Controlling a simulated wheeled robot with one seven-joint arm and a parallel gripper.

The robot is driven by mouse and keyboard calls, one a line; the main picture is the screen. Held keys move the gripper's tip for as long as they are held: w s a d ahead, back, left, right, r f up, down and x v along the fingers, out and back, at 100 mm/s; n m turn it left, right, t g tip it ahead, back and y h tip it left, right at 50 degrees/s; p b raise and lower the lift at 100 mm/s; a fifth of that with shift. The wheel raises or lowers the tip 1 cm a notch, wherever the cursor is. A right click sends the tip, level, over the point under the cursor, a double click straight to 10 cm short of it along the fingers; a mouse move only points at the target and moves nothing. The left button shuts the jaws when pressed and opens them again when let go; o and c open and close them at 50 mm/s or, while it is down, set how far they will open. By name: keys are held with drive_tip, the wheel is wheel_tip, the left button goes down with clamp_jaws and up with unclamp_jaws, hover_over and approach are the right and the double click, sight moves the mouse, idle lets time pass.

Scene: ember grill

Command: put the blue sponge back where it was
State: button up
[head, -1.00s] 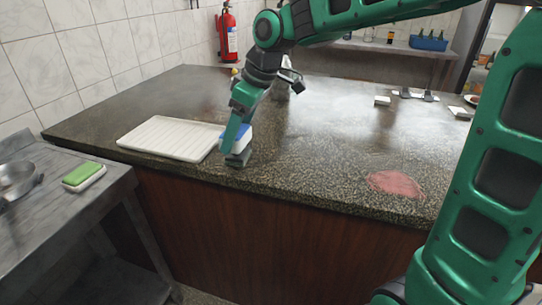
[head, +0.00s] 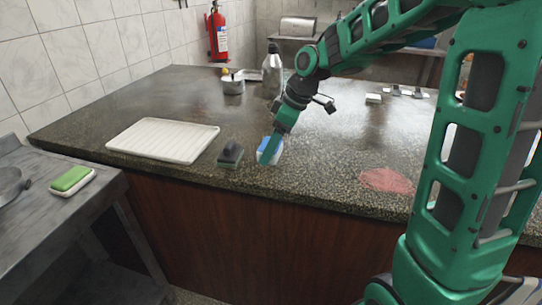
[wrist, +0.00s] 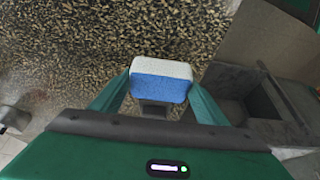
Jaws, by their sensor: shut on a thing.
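The blue sponge (head: 270,145), blue with a white layer, is held between the fingertips of my gripper (head: 266,155) at the counter's front part. In the wrist view the sponge (wrist: 160,80) sits between both green fingers, with speckled counter beyond it. I cannot tell whether it touches the counter or hangs just above it. A finger hides part of it in the head view. A dark block with a greenish base (head: 231,153) stands on the counter just left of my gripper, apart from it.
A white ribbed tray (head: 165,140) lies left on the counter (head: 320,160). A pink-red patch (head: 387,180) marks the counter at right. A green sponge on a white dish (head: 72,180) sits on the grey side table. A bottle (head: 272,72) and pot (head: 233,86) stand behind.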

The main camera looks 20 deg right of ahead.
wheel_tip(320, 180, down, 3)
drive_tip(key=shift+s+f, duration=0.1)
drive_tip(key=shift+f, duration=0.1)
drive_tip(key=o, duration=0.9)
drive_tip(key=shift+o, duration=0.2)
drive_tip(key=v, duration=1.2)
drive_tip(key=s+d+f+m+g+h, duration=0.1)
drive_tip(key=s+d+f+m, duration=0.2)
drive_tip(key=s, duration=0.6)
drive_tip(key=s+d+f+m+g+h, duration=0.1)
drive_tip(key=s+d+f+m, duration=0.2)
drive_tip(key=s+d+m, duration=0.3)
drive_tip(key=s+d+f+m+g+h, duration=0.1)
drive_tip(key=s+d+f+m, duration=0.2)
drive_tip(key=s+m, duration=0.5)
drive_tip(key=s+d, duration=0.1)
drive_tip(key=s, duration=0.4)
drive_tip(key=shift+s+d+f+h, duration=0.2)
drive_tip(key=shift+h, duration=0.1)
